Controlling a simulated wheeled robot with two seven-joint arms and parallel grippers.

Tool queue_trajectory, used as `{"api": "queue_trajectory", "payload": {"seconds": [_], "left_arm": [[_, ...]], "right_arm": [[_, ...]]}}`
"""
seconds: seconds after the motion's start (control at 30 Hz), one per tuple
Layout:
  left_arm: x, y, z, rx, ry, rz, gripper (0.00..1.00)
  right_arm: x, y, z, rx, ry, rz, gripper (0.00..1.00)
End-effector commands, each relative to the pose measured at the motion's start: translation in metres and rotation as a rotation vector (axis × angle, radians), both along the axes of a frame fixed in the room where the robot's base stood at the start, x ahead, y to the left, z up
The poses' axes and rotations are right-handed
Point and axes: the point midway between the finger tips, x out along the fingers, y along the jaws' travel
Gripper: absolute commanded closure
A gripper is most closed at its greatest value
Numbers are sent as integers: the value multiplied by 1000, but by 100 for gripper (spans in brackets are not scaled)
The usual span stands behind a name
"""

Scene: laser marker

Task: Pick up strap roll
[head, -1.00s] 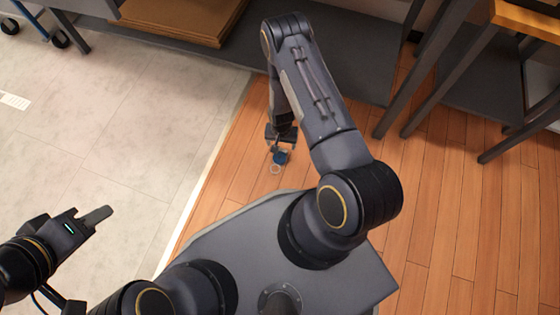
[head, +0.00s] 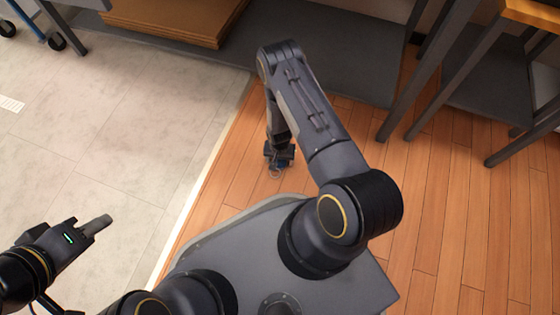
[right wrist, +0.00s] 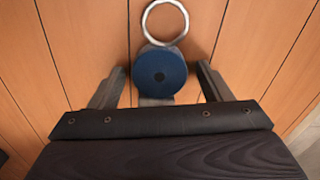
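My right gripper (right wrist: 160,68) has one finger on each side of the roll, with a visible gap on both sides. In the head view my right gripper (head: 279,160) is low over the floor and hides most of the roll; the ring (head: 274,173) shows below it. My left gripper (head: 97,226) is away at the left, seen side-on.
The wood floor (head: 450,220) around the roll is clear. A grey low shelf (head: 330,60) with brown boards (head: 170,20) stands at the back. Dark table legs (head: 430,85) stand at the right. Pale tiles (head: 120,130) lie to the left.

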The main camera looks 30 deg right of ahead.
Motion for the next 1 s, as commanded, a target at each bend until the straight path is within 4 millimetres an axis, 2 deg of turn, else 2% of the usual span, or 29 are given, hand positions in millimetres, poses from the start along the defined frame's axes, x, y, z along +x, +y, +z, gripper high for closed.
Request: {"api": "queue_trajectory", "payload": {"seconds": [0.03, 0.37, 0.57, 0.73, 0.9, 1.0], "left_arm": [[0, 0, 0, 0, 0, 0, 64], [0, 0, 0, 0, 0, 0, 64], [0, 0, 0, 0, 0, 0, 64], [0, 0, 6, 0, 0, 0, 64], [0, 0, 19, 0, 0, 0, 64], [0, 0, 34, 0, 0, 0, 64]], "right_arm": [[0, 0, 0, 0, 0, 0, 35], [0, 0, 0, 0, 0, 1, 78], [0, 0, 1, 0, 0, 1, 79], [1, 0, 10, -1, -1, 1, 79], [1, 0, 36, 0, -1, 2, 79], [-15, -6, 57, 0, 4, -3, 79]]}}
